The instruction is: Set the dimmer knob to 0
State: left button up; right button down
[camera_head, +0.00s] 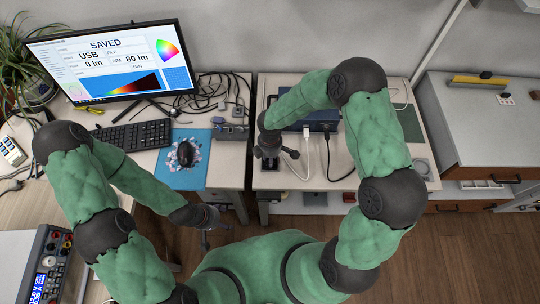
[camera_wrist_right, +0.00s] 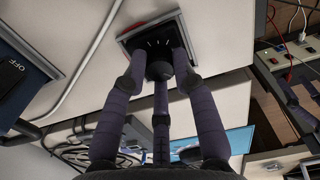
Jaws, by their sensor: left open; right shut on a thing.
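The dimmer knob (camera_wrist_right: 158,70) is black and sits on a dark square panel (camera_wrist_right: 150,38) with a light frame and white tick marks, in the right wrist view. The fingers of my right gripper (camera_wrist_right: 159,58) are shut around the knob. The knob's pointer is hidden, so its setting cannot be read. In the head view my right gripper (camera_head: 268,153) points down over the panel on the right bench and hides most of it. My left gripper (camera_head: 206,228) is open and empty, low in front of the desk gap, away from the panel.
A monitor (camera_head: 105,60) shows "SAVED", "USB", "0 lm" and "AIM 80 lm". A keyboard (camera_head: 132,135) and a mouse (camera_head: 185,153) on a blue mat stand left. A blue box (camera_head: 318,118) with cables (camera_head: 307,135) is behind my right arm. A box marked "OFF" (camera_wrist_right: 15,75) is close by.

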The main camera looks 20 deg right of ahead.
jog(key=shift+n, duration=0.4)
jog(key=c, duration=1)
grip_release()
jog(key=shift+r, duration=0.1)
notch_tip(320, 180, up, 12)
jog(key=shift+f, duration=0.1)
